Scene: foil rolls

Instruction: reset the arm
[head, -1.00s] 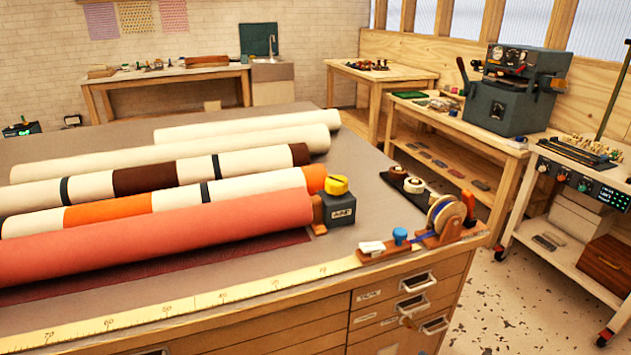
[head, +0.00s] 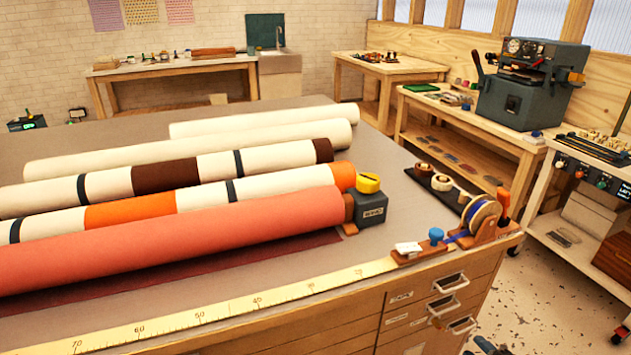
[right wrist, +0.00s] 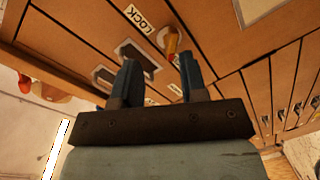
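My right gripper (right wrist: 158,68) shows in the right wrist view with its two blue-grey fingers apart and nothing between them. It faces the wooden drawer fronts (right wrist: 75,45) of the cabinet, near a "LOCK" label (right wrist: 140,22) and a small yellow and red key-like piece (right wrist: 172,42), which is apart from the fingers. In the head view only a small part of the right gripper (head: 490,346) shows at the bottom edge, low in front of the drawers. My left gripper is in neither view.
The big table (head: 330,262) holds several long rolls, the nearest coral red (head: 170,238). A ribbon dispenser (head: 480,220) stands at its right corner. A steel-handled drawer (head: 450,283) is below. Open floor (head: 545,290) lies to the right, before a white cart (head: 590,262).

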